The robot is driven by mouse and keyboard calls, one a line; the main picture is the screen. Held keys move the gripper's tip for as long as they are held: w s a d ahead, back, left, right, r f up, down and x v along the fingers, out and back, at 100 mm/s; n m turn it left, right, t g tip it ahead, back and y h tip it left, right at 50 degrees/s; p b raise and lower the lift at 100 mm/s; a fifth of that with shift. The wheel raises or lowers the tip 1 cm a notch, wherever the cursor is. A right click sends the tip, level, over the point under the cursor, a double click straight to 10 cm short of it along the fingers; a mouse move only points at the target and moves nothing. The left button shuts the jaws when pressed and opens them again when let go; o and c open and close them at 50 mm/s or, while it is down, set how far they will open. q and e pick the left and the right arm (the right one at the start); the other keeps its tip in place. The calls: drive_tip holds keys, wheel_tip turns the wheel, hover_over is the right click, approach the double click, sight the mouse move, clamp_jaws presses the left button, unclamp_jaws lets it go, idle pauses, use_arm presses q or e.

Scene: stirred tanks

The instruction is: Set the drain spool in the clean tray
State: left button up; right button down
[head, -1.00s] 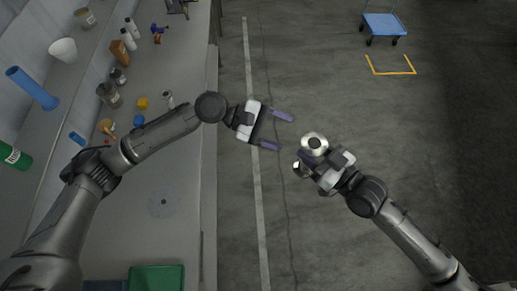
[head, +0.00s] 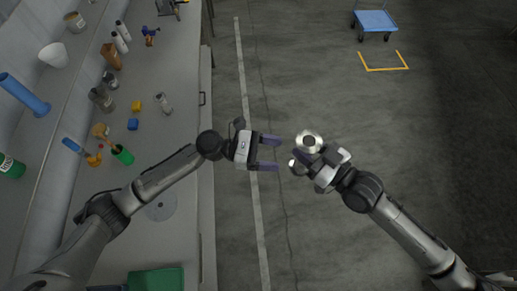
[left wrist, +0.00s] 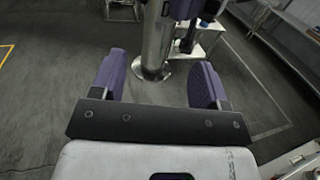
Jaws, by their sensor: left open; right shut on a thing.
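The drain spool (head: 309,141) is a shiny metal tube with a round flanged end. My right gripper (head: 304,161) is shut on it and holds it up over the floor aisle. In the left wrist view the spool (left wrist: 158,38) stands as a tube with a flange at its lower end, seen between and beyond my left fingers. My left gripper (head: 276,153) is open and empty just left of the spool, its fingers pointing at it, with a gap in the head view. A green tray (head: 156,281) is on the bench at the bottom left; I cannot tell whether it is the clean tray.
The long grey bench (head: 180,120) on the left carries several bottles, a yellow block (head: 136,106), a blue block (head: 132,125) and a green cup (head: 123,155). A blue trolley (head: 375,22) stands far off at the top right. The floor around the grippers is clear.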

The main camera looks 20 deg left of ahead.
use_arm(q)
drive_tip(key=shift+w+d, duration=0.2)
drive_tip(key=shift+d, duration=0.95)
drive_tip(key=shift+w+d, duration=0.15)
drive_tip(key=shift+d, duration=1.05)
drive_tip(key=shift+w+d, duration=0.2)
drive_tip(key=shift+d, duration=0.95)
drive_tip(key=shift+c, duration=0.3)
drive_tip(key=c, duration=1)
drive_tip(key=shift+c, duration=0.6)
use_arm(e)
drive_tip(key=c, duration=0.6)
unclamp_jaws()
